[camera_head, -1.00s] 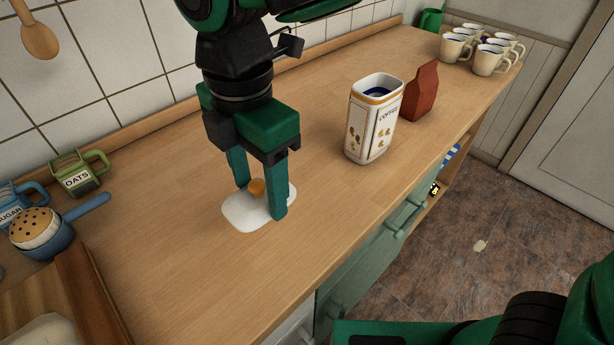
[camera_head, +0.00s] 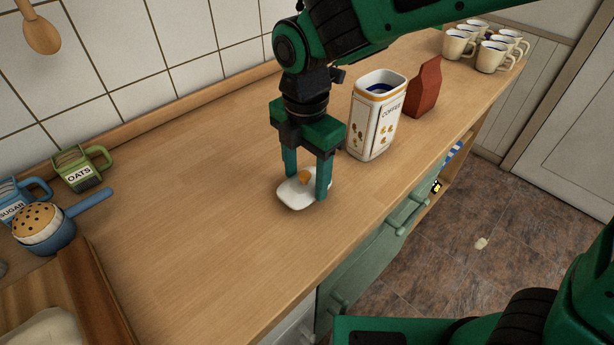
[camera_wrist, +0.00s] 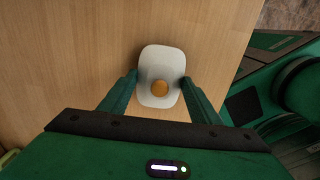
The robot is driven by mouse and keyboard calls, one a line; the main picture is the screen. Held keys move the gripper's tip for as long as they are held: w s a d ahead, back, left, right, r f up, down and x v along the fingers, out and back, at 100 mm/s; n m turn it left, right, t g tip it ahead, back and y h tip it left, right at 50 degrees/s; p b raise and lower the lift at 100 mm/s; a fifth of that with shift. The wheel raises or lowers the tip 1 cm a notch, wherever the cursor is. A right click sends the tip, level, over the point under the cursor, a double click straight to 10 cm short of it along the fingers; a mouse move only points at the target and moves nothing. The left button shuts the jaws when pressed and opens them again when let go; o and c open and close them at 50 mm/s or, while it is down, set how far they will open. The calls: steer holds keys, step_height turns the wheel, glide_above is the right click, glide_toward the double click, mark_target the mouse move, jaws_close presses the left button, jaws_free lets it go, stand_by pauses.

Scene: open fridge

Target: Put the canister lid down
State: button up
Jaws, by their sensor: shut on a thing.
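The canister lid (camera_head: 293,201) is white, flat and roughly rectangular with rounded corners, with an orange knob (camera_head: 304,176) on top. My gripper (camera_head: 306,188) points down and is shut on the lid, one finger on either side. In the wrist view the lid (camera_wrist: 160,58) lies level between the fingertips, its knob facing me. It is at or just above the counter; I cannot tell whether it touches. The open white coffee canister (camera_head: 372,128) stands upright behind and to the right of my gripper, showing its dark blue inside.
The wooden counter (camera_head: 200,200) is clear to the left and in front of my gripper. A red-brown bag (camera_head: 425,88) stands beside the canister, with several cream mugs (camera_head: 459,44) beyond.

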mark_target(306, 174)
steer(key=shift+f, duration=0.65)
steer(key=shift+f, duration=0.15)
steer(key=o, duration=1.1)
step_height(306, 174, up, 12)
steer(key=shift+r, duration=0.15)
steer(key=shift+s, duration=0.1)
